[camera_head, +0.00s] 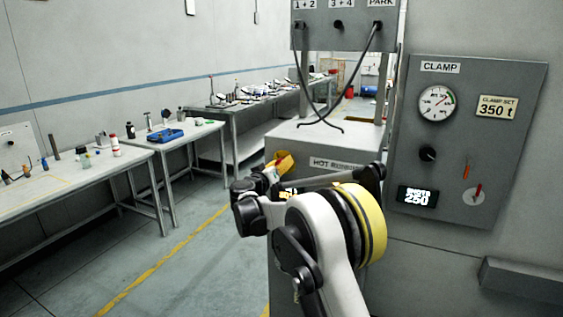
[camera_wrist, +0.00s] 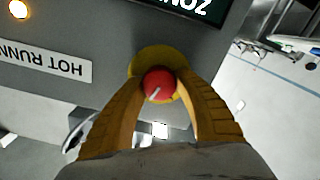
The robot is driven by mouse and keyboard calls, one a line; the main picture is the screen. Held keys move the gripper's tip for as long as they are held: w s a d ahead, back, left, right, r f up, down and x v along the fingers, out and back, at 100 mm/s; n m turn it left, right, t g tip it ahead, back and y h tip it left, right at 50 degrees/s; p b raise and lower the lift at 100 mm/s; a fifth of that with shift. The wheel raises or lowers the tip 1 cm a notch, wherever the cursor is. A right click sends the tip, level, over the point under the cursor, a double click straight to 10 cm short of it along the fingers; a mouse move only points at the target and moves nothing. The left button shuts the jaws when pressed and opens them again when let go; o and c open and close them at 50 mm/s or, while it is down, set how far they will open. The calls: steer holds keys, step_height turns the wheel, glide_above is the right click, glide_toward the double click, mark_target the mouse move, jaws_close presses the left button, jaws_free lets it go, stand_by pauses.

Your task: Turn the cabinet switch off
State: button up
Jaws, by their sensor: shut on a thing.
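The cabinet switch is a red round knob (camera_wrist: 158,84) with a white pointer mark, on a yellow round plate (camera_wrist: 152,58) on the grey hot runner cabinet (camera_wrist: 105,30). My gripper (camera_wrist: 162,92) has its two yellow-brown fingers on either side of the knob and is shut on it. The white mark runs aslant, from lower left to upper right in the wrist view. In the head view my gripper (camera_head: 280,163) is at the left side of the cabinet (camera_head: 310,135), and my arm hides much of the cabinet front.
A lit lamp (camera_wrist: 18,9) and a dark display (camera_wrist: 195,6) are near the knob. A clamp panel (camera_head: 465,140) with a gauge is at right. Benches (camera_head: 130,160) with tools line the left wall. Floor (camera_head: 190,240) at left is clear.

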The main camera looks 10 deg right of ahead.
steer(key=n+p, duration=0.1)
steer(key=n, duration=0.5)
steer(key=shift+n, duration=0.3)
steer(key=n, duration=0.3)
steer(key=n+p, duration=0.1)
steer(key=n, duration=0.2)
steer(key=shift+w+a+f, duration=0.1)
steer(key=shift+f, duration=0.05)
steer(key=o, duration=1.1)
steer(key=shift+o, duration=0.2)
steer(key=v, duration=1.2)
